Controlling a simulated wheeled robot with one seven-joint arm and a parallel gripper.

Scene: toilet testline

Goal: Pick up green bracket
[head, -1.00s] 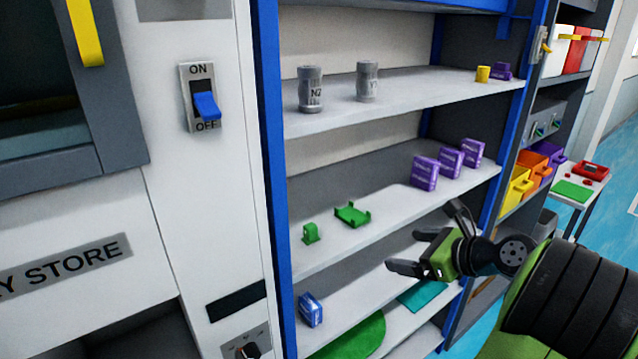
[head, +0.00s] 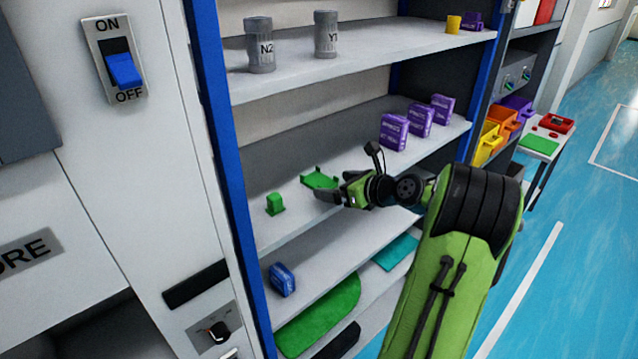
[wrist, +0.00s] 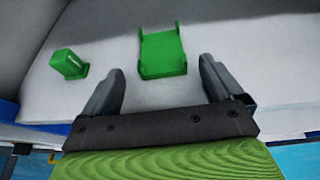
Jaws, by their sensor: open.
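Two green pieces stand on the middle shelf. One is a flat green bracket (head: 318,180) with raised ends, lying on the shelf. The other is a smaller upright green piece (head: 275,204) to its left. My gripper (head: 338,188) is open and empty at the shelf's front, just right of the flat bracket. In the wrist view the flat bracket (wrist: 163,53) lies just beyond and between my two spread fingertips, apart from them. The small green piece (wrist: 69,64) is left of the left finger there.
Purple boxes (head: 421,121) stand to the right on the same shelf (head: 262,235). The shelf above holds grey canisters (head: 326,34). Below are a blue box (head: 282,279) and a green sheet (head: 318,316). A blue upright (head: 222,150) bounds the shelves on the left.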

